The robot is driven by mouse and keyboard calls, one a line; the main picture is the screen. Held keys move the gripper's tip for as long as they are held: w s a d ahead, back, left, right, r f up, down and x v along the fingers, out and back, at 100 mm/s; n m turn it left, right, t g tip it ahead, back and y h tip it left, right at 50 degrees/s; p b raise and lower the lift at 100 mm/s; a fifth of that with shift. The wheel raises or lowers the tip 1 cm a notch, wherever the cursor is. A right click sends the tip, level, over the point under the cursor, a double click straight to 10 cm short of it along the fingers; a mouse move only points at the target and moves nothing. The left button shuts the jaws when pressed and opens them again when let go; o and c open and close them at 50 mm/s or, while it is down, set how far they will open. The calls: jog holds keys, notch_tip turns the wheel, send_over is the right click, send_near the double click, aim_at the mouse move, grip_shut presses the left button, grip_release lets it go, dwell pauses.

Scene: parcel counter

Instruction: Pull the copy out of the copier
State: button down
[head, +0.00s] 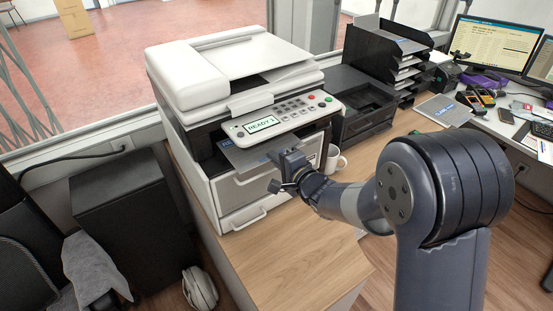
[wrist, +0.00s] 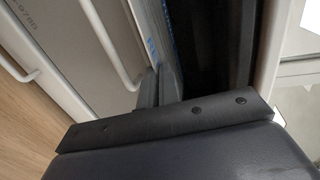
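The white copier (head: 222,75) stands on the wooden counter, its panel display (head: 262,124) reading "READY 1". A grey sheet with blue print, the copy (head: 243,157), sticks out of the dark output slot below the panel. My gripper (head: 284,172) is at the slot's front, at the right end of the sheet. In the wrist view the gripper body fills the bottom, and its dark fingertips (wrist: 158,88) point at the slot, close to a thin blue-marked edge.
The copier's lower drawers with white handles (head: 250,219) are just below my gripper. A white mug (head: 335,160) stands close behind it on the right. A black printer (head: 359,103) and a letter tray stack (head: 385,55) stand farther right. The front counter (head: 290,262) is clear.

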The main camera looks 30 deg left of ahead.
jog(key=f+p+v, duration=0.1)
jog(key=f+v, duration=0.2)
jog(key=v, duration=1.3)
jog(key=shift+s+d, duration=0.3)
jog(key=shift+d, duration=0.15)
jog(key=shift+r, duration=0.15)
jog(key=shift+s+d+r+p, duration=0.45)
jog(key=shift+d+r+p, duration=0.25)
jog(key=shift+d+p, duration=0.15)
jog(key=shift+s+d+r+p, duration=0.45)
jog(key=shift+d+r+p, duration=0.3)
jog(key=shift+d, duration=0.15)
